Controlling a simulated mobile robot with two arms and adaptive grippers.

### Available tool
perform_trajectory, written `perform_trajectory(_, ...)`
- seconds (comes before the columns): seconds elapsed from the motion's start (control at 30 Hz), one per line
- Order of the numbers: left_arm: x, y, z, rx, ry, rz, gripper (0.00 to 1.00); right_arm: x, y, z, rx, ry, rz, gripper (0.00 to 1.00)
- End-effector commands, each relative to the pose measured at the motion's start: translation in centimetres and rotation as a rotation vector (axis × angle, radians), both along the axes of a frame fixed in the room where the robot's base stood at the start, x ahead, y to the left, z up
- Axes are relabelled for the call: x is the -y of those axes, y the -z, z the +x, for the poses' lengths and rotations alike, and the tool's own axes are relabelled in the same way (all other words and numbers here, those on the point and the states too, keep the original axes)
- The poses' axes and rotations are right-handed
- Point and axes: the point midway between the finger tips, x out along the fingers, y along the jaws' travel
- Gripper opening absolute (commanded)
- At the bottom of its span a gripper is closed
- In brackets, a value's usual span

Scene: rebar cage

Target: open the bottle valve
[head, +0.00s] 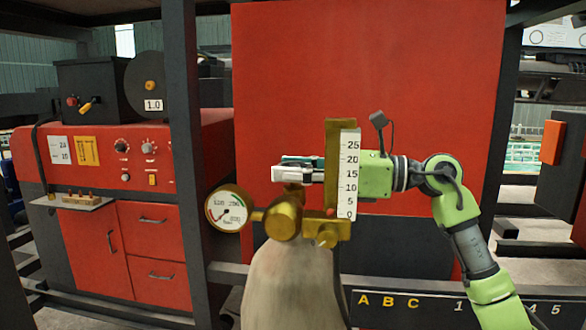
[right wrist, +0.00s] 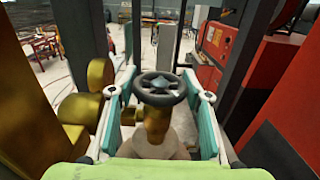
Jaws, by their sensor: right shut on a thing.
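The gas bottle (head: 290,285) stands upright, pale and beige, at the lower middle of the head view. On its top sits a brass valve body (head: 283,222) with a round pressure gauge (head: 229,209) at its left. My right gripper (head: 290,172) reaches in from the right, level above the valve, behind the flow meter (head: 348,178). In the right wrist view, the dark valve handwheel (right wrist: 160,88) sits on its brass stem (right wrist: 157,122) between the two teal-lined fingers of my right gripper (right wrist: 158,84), which is shut on it. The fingers mostly hide the wheel in the head view. My left gripper is not in view.
The brass flow meter stands upright, close in front of my right gripper. A red panel (head: 420,60) fills the background, with dark frame posts (head: 182,150) beside it. A red cabinet (head: 155,240) with a welding unit (head: 95,88) stands at the left.

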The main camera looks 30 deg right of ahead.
Motion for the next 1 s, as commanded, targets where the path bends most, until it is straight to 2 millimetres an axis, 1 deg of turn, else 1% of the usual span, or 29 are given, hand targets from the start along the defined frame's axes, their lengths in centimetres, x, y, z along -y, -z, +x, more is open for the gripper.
perform_trajectory(0.17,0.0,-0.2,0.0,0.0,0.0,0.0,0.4,0.1,-0.1,0.1,-0.002,-0.022,0.001,0.24)
perform_trajectory(0.37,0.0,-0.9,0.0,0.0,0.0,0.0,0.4,0.1,-0.3,0.1,-0.001,-0.111,0.004,0.24)
perform_trajectory(0.8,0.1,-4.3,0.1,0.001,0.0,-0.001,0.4,0.0,-0.7,0.0,0.002,-0.462,0.005,0.24)
perform_trajectory(1.0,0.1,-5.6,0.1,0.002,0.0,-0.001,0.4,0.0,-0.6,-0.1,0.001,-0.586,0.003,0.24)
